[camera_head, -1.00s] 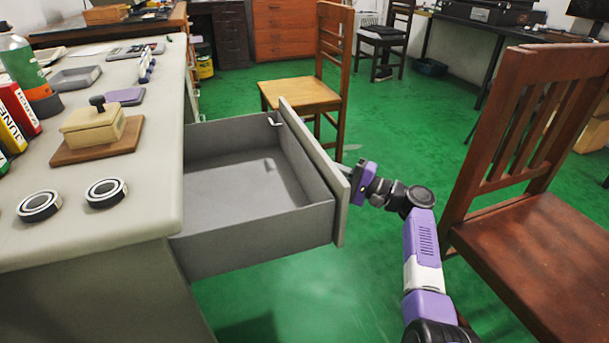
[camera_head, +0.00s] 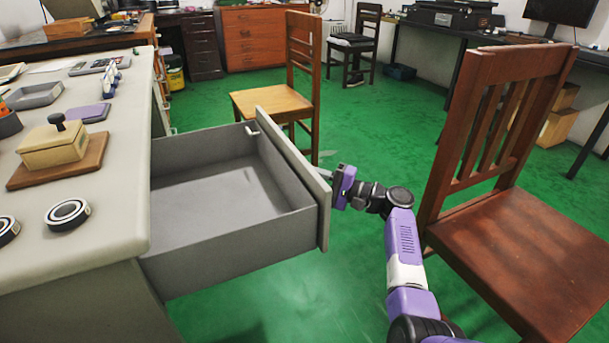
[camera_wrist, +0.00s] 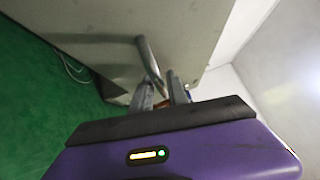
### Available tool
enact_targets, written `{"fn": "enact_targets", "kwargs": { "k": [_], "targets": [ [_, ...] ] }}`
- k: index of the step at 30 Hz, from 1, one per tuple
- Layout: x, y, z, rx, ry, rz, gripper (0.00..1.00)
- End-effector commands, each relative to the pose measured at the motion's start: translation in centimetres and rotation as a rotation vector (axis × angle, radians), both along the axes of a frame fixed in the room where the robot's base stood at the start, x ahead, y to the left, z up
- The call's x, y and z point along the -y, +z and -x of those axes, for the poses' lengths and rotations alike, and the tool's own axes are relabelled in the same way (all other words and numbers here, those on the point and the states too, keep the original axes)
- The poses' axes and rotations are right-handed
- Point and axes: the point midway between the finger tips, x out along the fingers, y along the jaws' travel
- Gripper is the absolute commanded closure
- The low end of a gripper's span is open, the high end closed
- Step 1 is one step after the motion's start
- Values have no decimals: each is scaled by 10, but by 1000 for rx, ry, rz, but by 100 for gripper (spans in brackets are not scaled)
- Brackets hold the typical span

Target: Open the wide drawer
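The wide grey drawer (camera_head: 230,245) stands far out from the desk in the head view, and its inside looks empty. My gripper (camera_head: 333,177) is at the outer face of the drawer front (camera_head: 290,165). In the wrist view the drawer front (camera_wrist: 95,20) fills the upper middle, with a metal bar handle (camera_wrist: 148,58) on it. The two fingers of my gripper (camera_wrist: 162,92) lie on either side of the handle's near end and look closed on it. The exact contact is small and blurred.
A dark brown chair (camera_head: 500,215) stands close to the right of my arm. A lighter wooden chair (camera_head: 272,103) stands behind the drawer. The desk top (camera_head: 110,225) holds a lidded box (camera_head: 54,145) and bearing rings (camera_head: 68,213). Green floor (camera_head: 385,125) is open between the chairs.

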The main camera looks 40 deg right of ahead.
Motion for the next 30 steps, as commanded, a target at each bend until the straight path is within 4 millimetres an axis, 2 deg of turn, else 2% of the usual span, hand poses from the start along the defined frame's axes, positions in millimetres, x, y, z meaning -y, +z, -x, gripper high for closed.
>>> {"fn": "enact_targets", "kwargs": {
  "k": [15,20,30],
  "targets": [
    [32,-8,62,-2,-4,-1,80],
    [34,-11,69,-1,-1,0,80],
    [35,-11,69,-1,-1,0,80]
  ]
}}
